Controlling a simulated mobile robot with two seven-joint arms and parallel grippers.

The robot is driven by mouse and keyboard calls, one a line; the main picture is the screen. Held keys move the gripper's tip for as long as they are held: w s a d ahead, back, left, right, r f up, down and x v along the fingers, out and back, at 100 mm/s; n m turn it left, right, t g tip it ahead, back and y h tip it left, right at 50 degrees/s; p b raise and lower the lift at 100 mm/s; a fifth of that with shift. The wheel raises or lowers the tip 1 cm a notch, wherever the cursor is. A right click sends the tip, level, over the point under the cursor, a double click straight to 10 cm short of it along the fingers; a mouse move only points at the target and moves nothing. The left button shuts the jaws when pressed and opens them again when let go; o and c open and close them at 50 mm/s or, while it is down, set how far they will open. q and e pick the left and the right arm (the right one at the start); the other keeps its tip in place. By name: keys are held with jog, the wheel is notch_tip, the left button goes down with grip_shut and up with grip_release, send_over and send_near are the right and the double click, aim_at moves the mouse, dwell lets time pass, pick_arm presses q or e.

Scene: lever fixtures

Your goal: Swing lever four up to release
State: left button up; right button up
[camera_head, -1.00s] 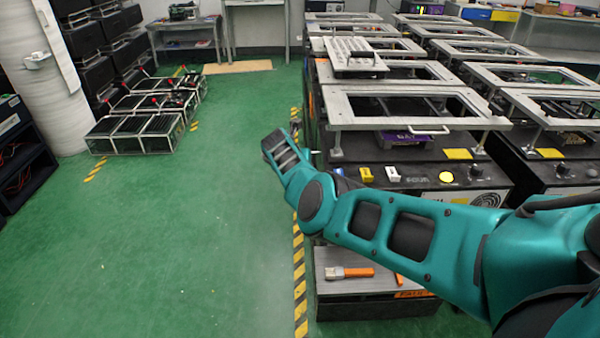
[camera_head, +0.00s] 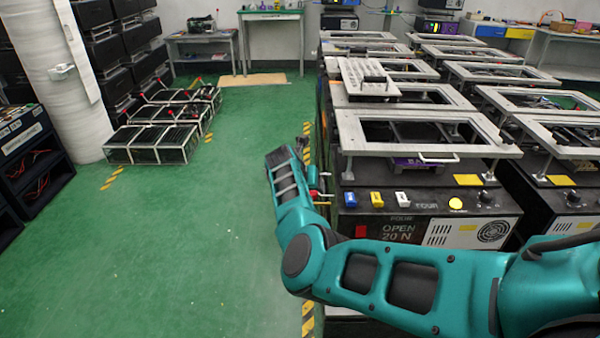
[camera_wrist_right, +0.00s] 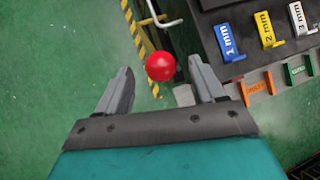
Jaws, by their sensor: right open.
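Fixture four (camera_head: 425,206) is a dark box with "FOUR" and "OPEN 20 N" on its front, at the right of the head view. In the right wrist view a red ball knob (camera_wrist_right: 160,66) sits on a pale rod between the fingertips of my right gripper (camera_wrist_right: 159,68). The gripper is open, a finger on each side with gaps. I cannot tell how deep the knob lies between them. In the head view my teal right arm reaches to the fixture's left side, where small red-tipped rods (camera_head: 319,195) show partly. My left gripper is not in view.
Blue (camera_head: 351,199), yellow (camera_head: 377,199) and white (camera_head: 402,198) tabs stand along fixture four's front edge; the wrist view shows them marked in millimetres. A metal frame (camera_head: 348,150) stands above. Green floor (camera_head: 180,250) is clear at left.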

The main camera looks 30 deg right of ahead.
jog(key=v, duration=0.6)
jog(key=shift+a+r, duration=0.2)
jog(key=shift+r, duration=0.1)
jog(key=shift+s, duration=0.1)
jog(key=shift+a, duration=0.1)
